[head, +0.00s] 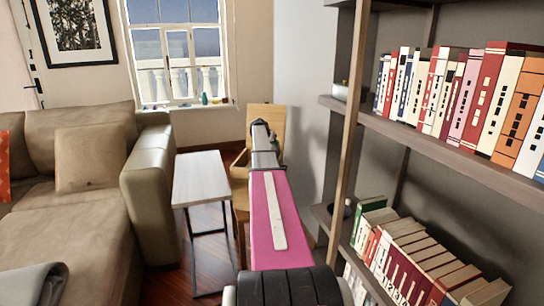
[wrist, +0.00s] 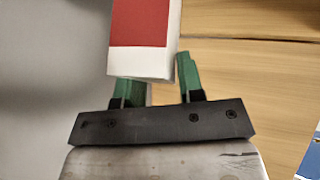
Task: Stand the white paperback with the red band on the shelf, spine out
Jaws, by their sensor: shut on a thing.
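In the wrist view the white paperback with the red band (wrist: 143,62) shows at the top, its lower end by the green fingertips of my gripper (wrist: 160,82). The right finger is beside the book's right edge; the book partly hides the left finger. My gripper is shut on the book. The book's upper part is out of the picture. In the head view my arm reaches forward, and I cannot make out the book there. The bookshelf (head: 450,155) stands at the right, with a row of upright books (head: 440,90) on its upper board.
A lower shelf row holds several leaning books (head: 405,255). A wooden chair (head: 265,118) stands ahead beyond my arm. A small white-topped table (head: 201,178) and a tan sofa (head: 70,210) are at the left. A wooden surface (wrist: 250,60) fills the wrist view's right side.

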